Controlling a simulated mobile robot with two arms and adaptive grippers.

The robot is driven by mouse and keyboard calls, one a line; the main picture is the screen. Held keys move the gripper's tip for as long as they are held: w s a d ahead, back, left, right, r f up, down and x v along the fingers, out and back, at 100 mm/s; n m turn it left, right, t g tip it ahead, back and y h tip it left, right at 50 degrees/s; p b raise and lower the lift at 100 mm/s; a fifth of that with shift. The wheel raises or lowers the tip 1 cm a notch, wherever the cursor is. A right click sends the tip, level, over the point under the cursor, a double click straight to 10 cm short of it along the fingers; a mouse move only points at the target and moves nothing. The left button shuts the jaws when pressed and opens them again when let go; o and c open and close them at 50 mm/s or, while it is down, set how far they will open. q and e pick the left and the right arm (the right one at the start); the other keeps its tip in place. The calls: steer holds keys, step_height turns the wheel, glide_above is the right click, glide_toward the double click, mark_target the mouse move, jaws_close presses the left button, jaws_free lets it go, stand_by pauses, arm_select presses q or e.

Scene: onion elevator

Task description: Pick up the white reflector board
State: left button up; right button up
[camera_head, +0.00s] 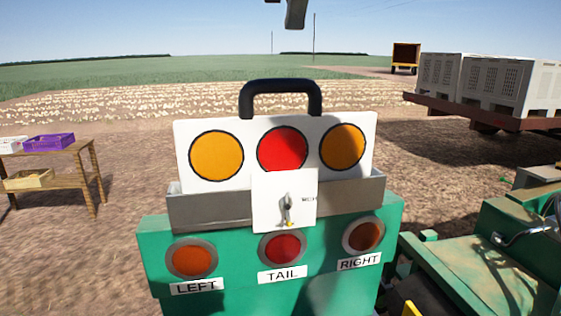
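The white reflector board (233,129) stands upright in the middle of the view. It carries an orange disc, a red disc and another orange disc, and a black handle (281,87) arches over its top edge. Its lower edge sits inside a grey metal tray (215,211) on a green panel (222,236). A small white plate (266,212) with a metal latch or switch (287,208) stands in front of the board's lower middle and covers part of it. Neither gripper can be made out in this view, and nothing is seen touching the board or handle.
Green machinery (470,262) fills the lower right. A wooden stand (72,165) with a purple crate (49,142) is at the left. A trailer with grey bins (500,84) stands at the right. An unclear dark part (295,13) hangs at the top. Space above the handle is clear.

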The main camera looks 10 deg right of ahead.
mark_target(284, 79)
steer(key=x, duration=0.4)
steer(key=p+x, duration=0.1)
steer(key=x, duration=0.4)
steer(key=shift+w+d+f, duration=0.15)
steer(key=shift+w+d, duration=0.05)
steer(key=shift+w, duration=0.05)
steer(key=x, duration=0.1)
steer(key=p+x, duration=0.1)
steer(key=x, duration=0.1)
steer(key=shift+w+d+f, duration=0.1)
steer(key=shift+d+f, duration=0.1)
steer(key=shift+d, duration=0.05)
steer(key=shift+w+f, duration=0.2)
steer(key=shift+s+a, duration=0.15)
steer(key=shift+s, duration=0.1)
steer(key=shift+c, duration=1.1)
steer(key=shift+w, duration=0.2)
steer(key=c, duration=0.5)
jaws_close()
arm_select(q)
steer(key=shift+s+r, duration=0.3)
steer(key=shift+r, duration=0.6)
